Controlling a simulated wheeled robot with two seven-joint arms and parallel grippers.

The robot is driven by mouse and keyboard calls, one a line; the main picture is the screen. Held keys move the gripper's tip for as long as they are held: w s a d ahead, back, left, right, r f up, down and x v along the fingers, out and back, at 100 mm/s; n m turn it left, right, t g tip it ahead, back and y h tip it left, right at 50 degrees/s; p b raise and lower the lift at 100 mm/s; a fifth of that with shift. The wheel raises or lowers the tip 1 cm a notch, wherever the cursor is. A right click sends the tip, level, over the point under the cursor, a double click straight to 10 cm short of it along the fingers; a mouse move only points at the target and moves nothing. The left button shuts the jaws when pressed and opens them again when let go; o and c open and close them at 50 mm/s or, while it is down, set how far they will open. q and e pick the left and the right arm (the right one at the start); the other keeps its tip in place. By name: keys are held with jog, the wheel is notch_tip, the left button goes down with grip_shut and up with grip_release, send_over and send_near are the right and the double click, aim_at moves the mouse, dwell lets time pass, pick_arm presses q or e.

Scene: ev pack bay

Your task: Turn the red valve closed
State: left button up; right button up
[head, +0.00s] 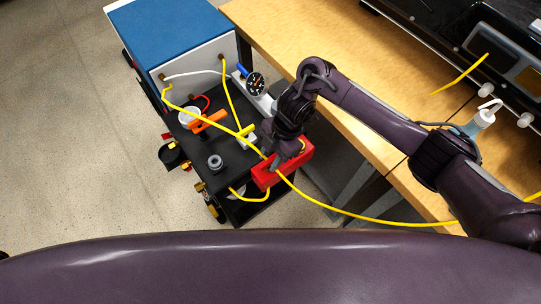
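My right gripper (281,160) points down at a red block-like part (292,168) on the right edge of the black cart top (243,174). Its dark fingers overlap the block; I cannot tell whether they touch it or how far apart they are. Smaller red parts (167,137) show at the cart's left side, by a round black gauge or knob. Which red part is the valve is not clear from this view. An orange lever (208,121) lies across the cart top near a white round part. My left gripper is not in view.
A blue-topped box (176,38) stands at the cart's back. A dial gauge (256,84) is behind my gripper. A yellow hose (350,214) runs past the gripper to the right. The wooden bench (290,35) borders the cart; open floor (70,150) lies left.

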grip_shut()
jog(key=shift+s+r+m+t+p, duration=0.15)
jog(key=shift+m+t+p, duration=0.15)
jog(key=shift+m+p, duration=0.55)
jog(key=m+t+p, duration=0.1)
jog(key=m+p, duration=0.2)
jog(key=p, duration=0.1)
jog(key=m+t+p, duration=0.1)
jog(key=m+p, duration=0.2)
jog(key=shift+s+d+m+t+y+p, duration=0.1)
jog(key=shift+s+m+t+y+p, duration=0.1)
jog(key=shift+m+t+y+p, duration=0.15)
jog(key=m+p, duration=0.1)
jog(key=m, duration=0.1)
jog(key=m+t+p, duration=0.1)
jog(key=m+p, duration=0.1)
jog(key=shift+s+m+t, duration=0.1)
jog(key=shift+m+t, duration=0.15)
jog(key=shift+m, duration=0.05)
jog(key=m+t+h+p, duration=0.1)
jog(key=m, duration=0.2)
jog(key=shift+p, duration=0.4)
jog(key=shift+f+m+t+h, duration=0.25)
jog(key=shift+m+h, duration=0.2)
jog(key=shift+m, duration=0.55)
